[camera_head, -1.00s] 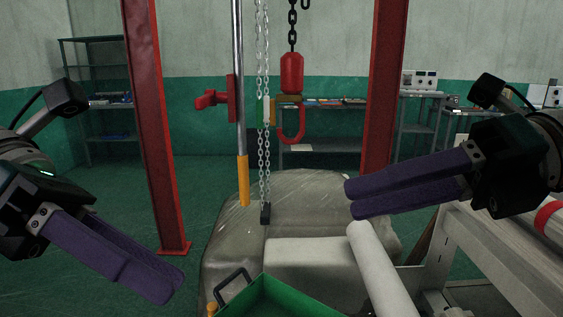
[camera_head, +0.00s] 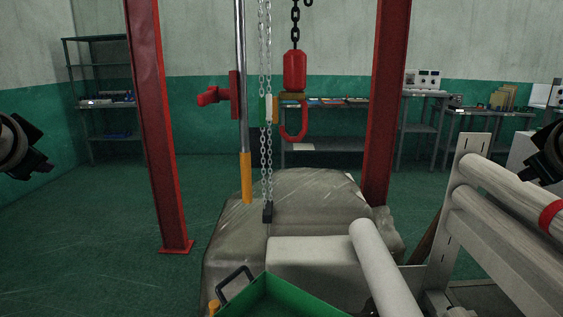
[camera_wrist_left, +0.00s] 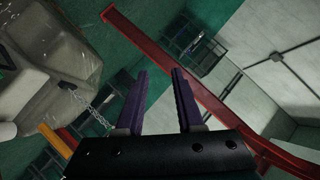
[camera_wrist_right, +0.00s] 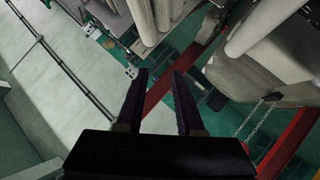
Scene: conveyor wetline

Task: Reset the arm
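My left gripper shows in the left wrist view (camera_wrist_left: 160,90), with its two purple fingers apart and nothing between them. My right gripper shows in the right wrist view (camera_wrist_right: 160,90), also with its purple fingers apart and empty. In the head view only dark parts of my wrists show at the far left and far right edges; the fingers are out of that picture.
A red hoist hook (camera_head: 294,75) hangs on a chain between two red posts (camera_head: 157,130). Below are a grey covered block (camera_head: 300,195) and a green tray (camera_head: 290,300). A conveyor frame with rollers (camera_head: 505,195) stands right. Shelves line the back wall.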

